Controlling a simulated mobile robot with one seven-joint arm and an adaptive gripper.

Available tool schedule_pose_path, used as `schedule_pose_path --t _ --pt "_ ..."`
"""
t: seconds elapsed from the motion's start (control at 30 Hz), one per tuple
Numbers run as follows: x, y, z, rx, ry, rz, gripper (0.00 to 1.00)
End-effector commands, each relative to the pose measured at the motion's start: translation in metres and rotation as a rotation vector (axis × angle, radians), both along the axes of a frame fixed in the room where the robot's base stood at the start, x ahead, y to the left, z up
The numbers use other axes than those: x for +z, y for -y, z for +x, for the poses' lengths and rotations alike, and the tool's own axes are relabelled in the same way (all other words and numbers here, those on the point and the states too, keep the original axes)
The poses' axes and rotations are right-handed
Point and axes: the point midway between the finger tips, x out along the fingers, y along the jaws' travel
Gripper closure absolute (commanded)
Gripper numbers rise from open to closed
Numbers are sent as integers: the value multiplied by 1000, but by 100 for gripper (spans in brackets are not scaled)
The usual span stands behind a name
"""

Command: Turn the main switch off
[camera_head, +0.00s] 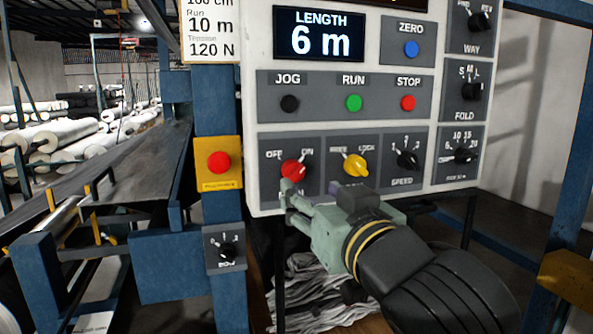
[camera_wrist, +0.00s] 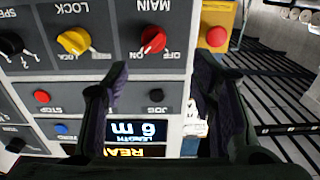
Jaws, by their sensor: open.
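The main switch is a red rotary knob (camera_head: 293,168) at the lower left of the control panel, with OFF at its upper left and ON at its upper right. Its pointer appears turned toward ON. In the wrist view, which is upside down, the red knob (camera_wrist: 153,39) sits beyond the fingertips, between them and nearer the left one. My gripper (camera_head: 287,201) is open and empty, just below and in front of the knob in the head view. Its two dark fingers (camera_wrist: 160,65) are spread apart in the wrist view. I see no clear contact with the knob.
A yellow lock knob (camera_head: 356,165) and a black speed knob (camera_head: 407,159) are to the right. Jog, run and stop buttons (camera_head: 353,103) are above. A red button on a yellow box (camera_head: 218,162) is on the blue post to the left.

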Motion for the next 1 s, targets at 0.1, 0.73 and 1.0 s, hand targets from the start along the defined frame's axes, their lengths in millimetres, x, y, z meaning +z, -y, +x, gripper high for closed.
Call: schedule_pose_path --t 0.1,0.73,1.0 --pt "-2 7 2 -20 -19 -3 48" --pt "-1 -24 94 -19 -19 -4 48" --pt "-2 -27 102 -18 -16 -4 48"
